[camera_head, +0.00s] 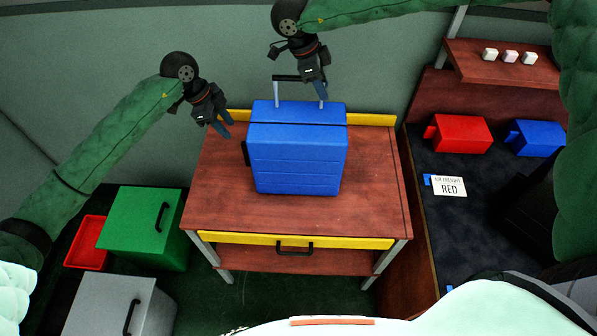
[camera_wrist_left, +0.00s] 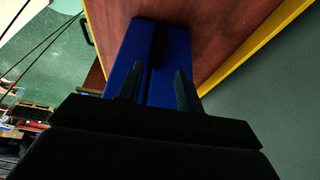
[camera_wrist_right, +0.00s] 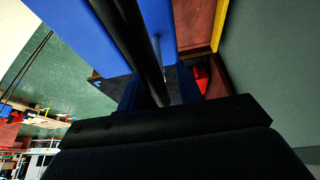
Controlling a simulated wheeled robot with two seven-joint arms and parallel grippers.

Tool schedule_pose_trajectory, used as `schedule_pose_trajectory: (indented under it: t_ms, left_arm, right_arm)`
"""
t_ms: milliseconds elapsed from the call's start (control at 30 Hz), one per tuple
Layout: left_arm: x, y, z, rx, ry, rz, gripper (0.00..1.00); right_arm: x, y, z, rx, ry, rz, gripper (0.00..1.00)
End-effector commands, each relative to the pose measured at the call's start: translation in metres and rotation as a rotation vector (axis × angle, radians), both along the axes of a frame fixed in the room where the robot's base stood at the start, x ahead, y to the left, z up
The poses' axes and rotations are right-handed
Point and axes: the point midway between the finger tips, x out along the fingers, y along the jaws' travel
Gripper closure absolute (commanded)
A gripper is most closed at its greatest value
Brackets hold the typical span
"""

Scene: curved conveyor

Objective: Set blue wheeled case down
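The blue wheeled case (camera_head: 297,158) stands upright on the wooden table (camera_head: 215,200), with its pull handle (camera_head: 277,90) raised at the back. Its base looks to be on the tabletop, though any small gap is hidden. My right gripper (camera_head: 321,90) is at the right end of the handle. In the right wrist view the dark handle bar (camera_wrist_right: 138,45) runs between its fingers, which look shut on it. My left gripper (camera_head: 224,127) is left of the case, apart from it. Its two fingers stand apart and empty in the left wrist view (camera_wrist_left: 158,88).
The tabletop is bare around the blue case.

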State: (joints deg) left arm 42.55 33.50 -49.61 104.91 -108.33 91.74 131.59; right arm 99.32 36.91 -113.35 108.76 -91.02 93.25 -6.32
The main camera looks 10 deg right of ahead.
Motion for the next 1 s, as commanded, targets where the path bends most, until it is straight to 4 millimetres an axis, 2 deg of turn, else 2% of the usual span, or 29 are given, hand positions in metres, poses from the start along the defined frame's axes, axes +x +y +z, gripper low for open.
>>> schedule_pose_trajectory:
  t_ms: [167,600,800,1000]
  left_arm:
    - [0.000,0.000,0.001,0.000,0.000,0.000,0.64]
    - [0.000,0.000,0.001,0.000,0.000,0.000,0.64]
    - [0.000,0.000,0.001,0.000,0.000,0.000,0.64]
    - [0.000,0.000,0.001,0.000,0.000,0.000,0.64]
  right_arm:
    - [0.002,0.007,0.016,0.001,-0.002,0.001,0.64]
    - [0.009,0.037,0.089,0.001,-0.002,0.002,0.64]
    - [0.011,0.043,0.106,0.001,0.000,0.000,0.64]
    - [0.011,0.044,0.109,0.000,0.000,0.000,0.64]
